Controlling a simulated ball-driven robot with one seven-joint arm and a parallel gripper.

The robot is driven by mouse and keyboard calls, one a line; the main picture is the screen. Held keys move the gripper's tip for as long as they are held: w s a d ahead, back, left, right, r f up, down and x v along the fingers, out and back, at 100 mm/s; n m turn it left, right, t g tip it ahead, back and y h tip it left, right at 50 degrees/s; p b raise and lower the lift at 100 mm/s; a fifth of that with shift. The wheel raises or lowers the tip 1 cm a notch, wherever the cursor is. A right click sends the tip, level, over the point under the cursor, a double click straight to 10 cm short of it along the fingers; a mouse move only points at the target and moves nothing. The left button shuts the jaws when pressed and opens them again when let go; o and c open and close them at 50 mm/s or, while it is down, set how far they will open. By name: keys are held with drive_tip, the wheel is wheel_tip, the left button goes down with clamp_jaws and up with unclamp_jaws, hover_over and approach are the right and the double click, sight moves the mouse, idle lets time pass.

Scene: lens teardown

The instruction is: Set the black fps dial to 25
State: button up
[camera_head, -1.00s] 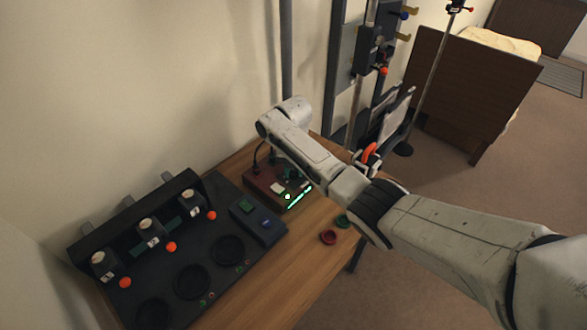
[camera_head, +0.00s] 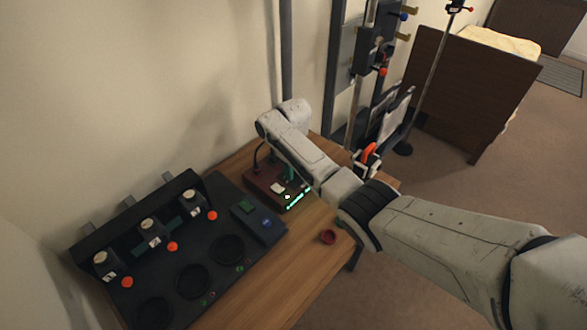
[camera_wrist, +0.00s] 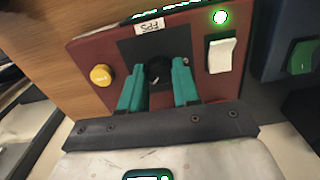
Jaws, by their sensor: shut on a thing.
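The black fps dial (camera_wrist: 157,72) sits on a dark plate on a red-brown control box, below a white label reading "FPS" in the wrist view. My gripper (camera_wrist: 158,72) has its two teal fingers on either side of the dial and is shut on it. In the head view the red-brown box (camera_head: 266,186) stands on the wooden table, with green lit marks along its front edge. My arm reaches over the box from the right, and a teal finger (camera_head: 290,174) shows at the dial. The dial's setting is too small to read.
On the same box are a yellow button (camera_wrist: 101,75) and a white rocker switch (camera_wrist: 221,55) with a lit green lamp. A black station (camera_head: 175,240) with several round wells stands to the left. A red round piece (camera_head: 328,237) lies near the table's right edge.

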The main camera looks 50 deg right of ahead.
drive_tip(key=shift+n, duration=0.3)
drive_tip(key=o, duration=1.1)
drive_tip(key=shift+c, duration=0.2)
drive_tip(key=shift+r, duration=0.1)
wheel_tip(320, 180, up, 10)
drive_tip(key=shift+r, duration=0.25)
